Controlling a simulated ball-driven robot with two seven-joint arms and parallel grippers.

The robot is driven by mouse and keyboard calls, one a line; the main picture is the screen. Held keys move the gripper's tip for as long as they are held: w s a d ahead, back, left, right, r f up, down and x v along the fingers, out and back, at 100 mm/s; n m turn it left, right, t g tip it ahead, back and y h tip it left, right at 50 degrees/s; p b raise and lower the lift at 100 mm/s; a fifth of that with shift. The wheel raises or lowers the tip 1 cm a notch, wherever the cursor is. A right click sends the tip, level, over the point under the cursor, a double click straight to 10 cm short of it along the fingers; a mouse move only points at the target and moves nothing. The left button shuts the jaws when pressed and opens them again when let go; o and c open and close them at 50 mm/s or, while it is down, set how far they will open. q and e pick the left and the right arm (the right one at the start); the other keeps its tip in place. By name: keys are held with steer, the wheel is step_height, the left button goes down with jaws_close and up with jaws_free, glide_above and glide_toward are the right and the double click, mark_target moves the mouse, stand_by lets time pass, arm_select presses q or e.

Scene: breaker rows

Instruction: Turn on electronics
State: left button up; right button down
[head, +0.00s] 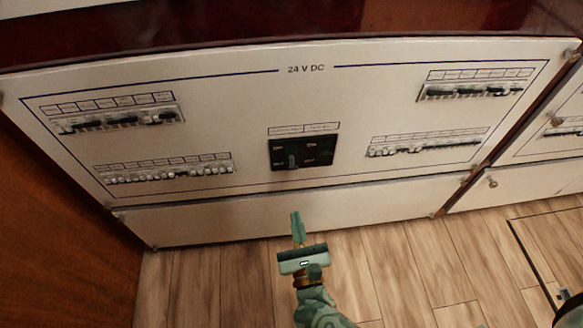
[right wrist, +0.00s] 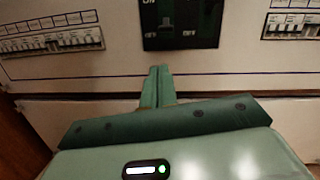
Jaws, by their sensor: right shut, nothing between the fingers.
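A white panel (head: 225,110) marked "24 V DC" faces me in the head view. It carries rows of breakers: upper left (head: 118,120), lower left (head: 165,172), upper right (head: 470,91) and lower right (head: 427,144). In its lower middle is a black switch plate (head: 301,152) with ON and OFF labels; it also shows at the top of the right wrist view (right wrist: 181,24). My right gripper (head: 296,218) is shut and empty, below the black plate and apart from it. In the right wrist view its fingers (right wrist: 157,78) point up toward the plate. My left gripper is not visible.
A plain white lower panel (head: 210,217) runs under the breaker panel. Another white panel (head: 525,180) stands to the right. A brown wooden side (head: 60,220) borders the left. The plank floor (head: 420,270) is mostly clear.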

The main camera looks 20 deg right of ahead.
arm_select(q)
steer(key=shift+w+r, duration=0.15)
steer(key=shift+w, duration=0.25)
arm_select(e)
steer(key=shift+w+d+r+m+h, duration=0.25)
steer(key=shift+m+h, duration=0.1)
steer(key=shift+m, duration=0.35)
steer(key=shift+w+d+r+m+h, duration=0.15)
steer(key=shift+w+m+h, duration=0.15)
steer(key=shift+m, duration=0.4)
steer(key=b, duration=0.2)
glide_toward(292, 163)
steer(key=x, duration=0.5)
steer(key=shift+f, duration=0.3)
steer(key=shift+w+d+r+b, duration=0.1)
steer(key=shift+w+r+b, duration=0.2)
steer(key=shift+w, duration=0.3)
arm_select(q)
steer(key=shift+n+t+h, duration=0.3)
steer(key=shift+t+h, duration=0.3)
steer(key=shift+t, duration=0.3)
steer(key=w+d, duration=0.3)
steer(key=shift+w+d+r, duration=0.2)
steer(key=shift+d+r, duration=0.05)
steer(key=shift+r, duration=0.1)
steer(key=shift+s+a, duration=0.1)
